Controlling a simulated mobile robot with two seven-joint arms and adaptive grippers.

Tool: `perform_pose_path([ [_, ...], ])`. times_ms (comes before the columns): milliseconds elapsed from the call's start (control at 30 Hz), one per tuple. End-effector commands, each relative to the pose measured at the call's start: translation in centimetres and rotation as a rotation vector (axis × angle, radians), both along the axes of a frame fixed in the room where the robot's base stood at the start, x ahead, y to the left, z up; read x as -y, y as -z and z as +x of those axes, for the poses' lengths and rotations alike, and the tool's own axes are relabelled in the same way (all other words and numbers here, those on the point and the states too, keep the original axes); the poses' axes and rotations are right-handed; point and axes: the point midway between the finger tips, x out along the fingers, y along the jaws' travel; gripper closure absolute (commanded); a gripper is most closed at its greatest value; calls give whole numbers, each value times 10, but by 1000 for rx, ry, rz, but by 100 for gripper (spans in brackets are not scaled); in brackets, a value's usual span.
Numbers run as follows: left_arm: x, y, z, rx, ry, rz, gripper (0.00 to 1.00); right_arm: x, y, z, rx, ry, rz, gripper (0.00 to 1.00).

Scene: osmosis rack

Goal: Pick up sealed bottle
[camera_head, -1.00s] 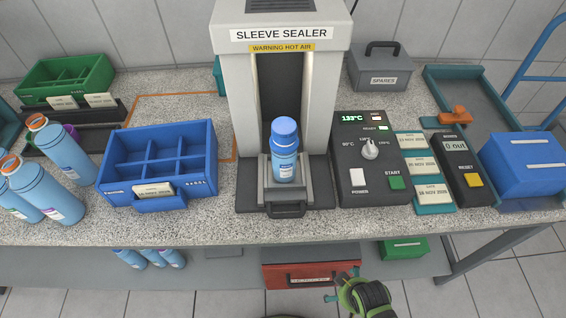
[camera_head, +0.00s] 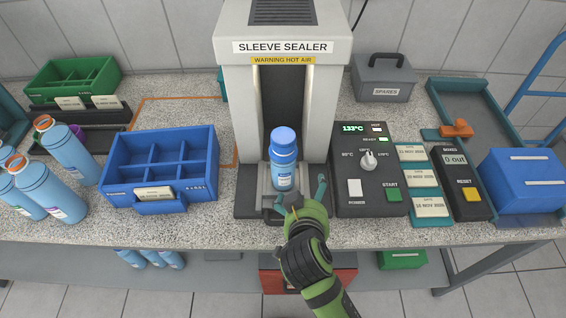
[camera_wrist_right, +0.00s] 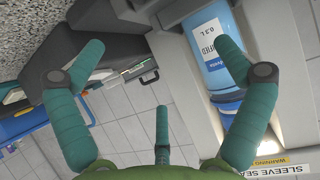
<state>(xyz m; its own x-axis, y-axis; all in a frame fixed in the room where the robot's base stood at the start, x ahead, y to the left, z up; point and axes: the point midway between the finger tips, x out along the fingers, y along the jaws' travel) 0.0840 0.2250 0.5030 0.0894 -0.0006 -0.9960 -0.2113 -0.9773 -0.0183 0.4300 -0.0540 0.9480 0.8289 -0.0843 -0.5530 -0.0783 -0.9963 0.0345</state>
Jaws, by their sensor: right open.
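A blue bottle (camera_head: 284,165) with a blue cap stands upright on the tray of the grey sleeve sealer (camera_head: 238,120), in front of its opening. My right gripper (camera_head: 299,190) is open and empty just in front of the bottle, its green fingers spread near the tray's front. In the right wrist view the bottle (camera_wrist_right: 212,50) shows a white label and lies beside one finger, not between the gripper's fingers (camera_wrist_right: 165,65). My left gripper is not in view.
A blue divided bin (camera_head: 160,165) stands left of the sealer, with several blue bottles (camera_head: 68,150) farther left. A control box (camera_head: 358,180), date cards (camera_head: 412,180) and a counter (camera_head: 464,180) stand close on the right. A grey spares case (camera_head: 385,78) is behind.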

Motion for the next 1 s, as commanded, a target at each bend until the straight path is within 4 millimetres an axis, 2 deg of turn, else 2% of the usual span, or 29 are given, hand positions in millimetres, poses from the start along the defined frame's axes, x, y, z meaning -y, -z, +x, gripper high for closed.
perform_pose_path([
  [33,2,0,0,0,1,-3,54,-18,-15,10,70,-16,6,0],
  [100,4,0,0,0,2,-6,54,-35,-29,17,140,-29,15,0],
  [200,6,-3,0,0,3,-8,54,-46,-39,25,191,-41,20,0],
  [433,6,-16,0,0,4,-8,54,-44,-34,47,199,-42,18,0],
  [600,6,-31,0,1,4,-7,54,-39,-27,70,198,-41,17,0],
  [700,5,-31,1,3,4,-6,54,-40,-20,81,197,-42,20,0],
  [1000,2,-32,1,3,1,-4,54,-40,-15,87,195,-40,23,0],
])
